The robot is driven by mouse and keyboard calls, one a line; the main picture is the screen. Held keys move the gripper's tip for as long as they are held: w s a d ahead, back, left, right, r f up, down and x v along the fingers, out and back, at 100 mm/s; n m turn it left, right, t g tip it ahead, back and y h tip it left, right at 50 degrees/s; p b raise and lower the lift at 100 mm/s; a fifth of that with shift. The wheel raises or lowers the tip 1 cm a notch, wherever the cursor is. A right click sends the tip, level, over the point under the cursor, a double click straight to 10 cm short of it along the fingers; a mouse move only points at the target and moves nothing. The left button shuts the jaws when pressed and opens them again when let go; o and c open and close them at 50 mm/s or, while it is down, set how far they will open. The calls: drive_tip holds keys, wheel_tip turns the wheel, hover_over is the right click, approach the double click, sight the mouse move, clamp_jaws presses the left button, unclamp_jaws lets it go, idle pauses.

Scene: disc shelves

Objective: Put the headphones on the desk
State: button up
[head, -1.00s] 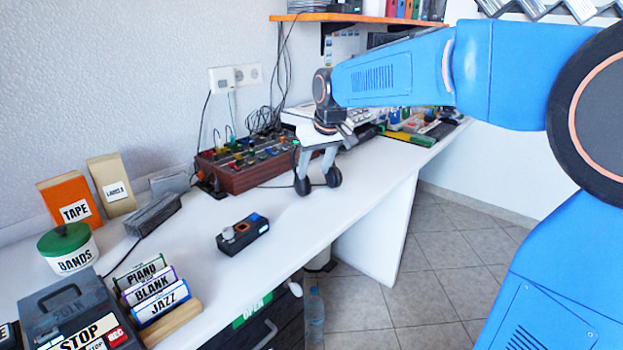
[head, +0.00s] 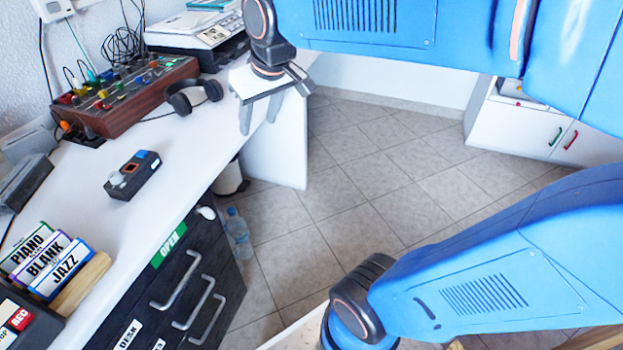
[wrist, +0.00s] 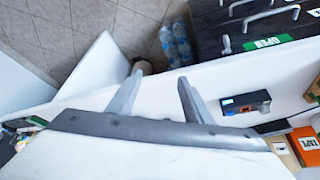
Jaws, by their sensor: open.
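The black headphones (head: 181,103) lie on the white desk (head: 145,215), beside the mixer, with their ear cups toward the front. My gripper (head: 260,114) is open and empty. In the head view it appears to the right of the headphones, near the desk's front edge and apart from them. In the wrist view the two fingers of my gripper (wrist: 160,90) are spread with nothing between them, and the desk (wrist: 290,75) runs beneath. I cannot make out the headphones in the wrist view.
A brown mixer (head: 130,95) with cables stands behind the headphones. A small dark device (head: 132,175) lies nearer on the desk. Dark drawers (head: 185,290) and water bottles (head: 238,235) are below.

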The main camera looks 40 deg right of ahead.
drive_tip(key=s+d+f, duration=0.1)
drive_tip(key=s+f, duration=0.3)
drive_tip(key=s, duration=0.3)
drive_tip(key=s+d+f+m, duration=0.1)
drive_tip(key=s+f, duration=0.3)
drive_tip(key=s, duration=0.4)
drive_tip(key=shift+s+d+f+h, duration=0.15)
drive_tip(key=shift+d+f+h, duration=0.15)
drive_tip(key=shift+d, duration=0.35)
